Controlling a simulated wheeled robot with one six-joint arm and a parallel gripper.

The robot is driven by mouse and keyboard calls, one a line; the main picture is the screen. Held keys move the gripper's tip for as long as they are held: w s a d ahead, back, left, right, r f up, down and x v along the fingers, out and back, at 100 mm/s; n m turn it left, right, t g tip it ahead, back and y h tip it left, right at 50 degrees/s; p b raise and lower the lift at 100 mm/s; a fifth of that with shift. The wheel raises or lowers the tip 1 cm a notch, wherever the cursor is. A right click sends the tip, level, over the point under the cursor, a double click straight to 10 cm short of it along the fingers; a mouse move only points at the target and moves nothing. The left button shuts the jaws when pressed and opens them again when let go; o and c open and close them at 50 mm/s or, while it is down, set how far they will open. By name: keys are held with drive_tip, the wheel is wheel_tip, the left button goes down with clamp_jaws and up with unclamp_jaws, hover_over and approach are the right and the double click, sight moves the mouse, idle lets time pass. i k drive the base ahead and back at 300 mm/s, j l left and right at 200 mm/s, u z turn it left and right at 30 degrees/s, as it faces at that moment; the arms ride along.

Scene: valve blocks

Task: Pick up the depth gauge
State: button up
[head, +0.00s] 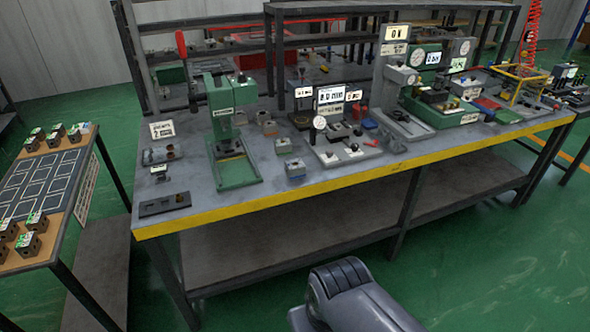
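I cannot tell for sure which item is the depth gauge. A round white dial (319,122) stands on a small grey fixture in the middle of the long workbench (250,205). Other round dials show on the taller grey and green stations to its right. Small dark and metal pieces (158,173) lie at the bench's left end, too small to make out. A grey rounded part of my own arm (345,290) shows at the bottom of the head view, apart from the bench. My gripper's fingers do not show.
A green press (222,130) with a red-handled lever stands at the bench's left. A dark tray (164,204) lies near the yellow front edge. A side table (50,185) at left holds several small blocks. Green floor is clear in front.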

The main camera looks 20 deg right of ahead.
sight(160, 171)
drive_tip(key=i+j+z, duration=0.2)
drive_tip(key=i+j, duration=0.2)
drive_tip(key=i, duration=0.3)
drive_tip(key=i+j+z, duration=0.25)
drive_tip(key=i+j, duration=0.25)
drive_tip(key=i, duration=0.15)
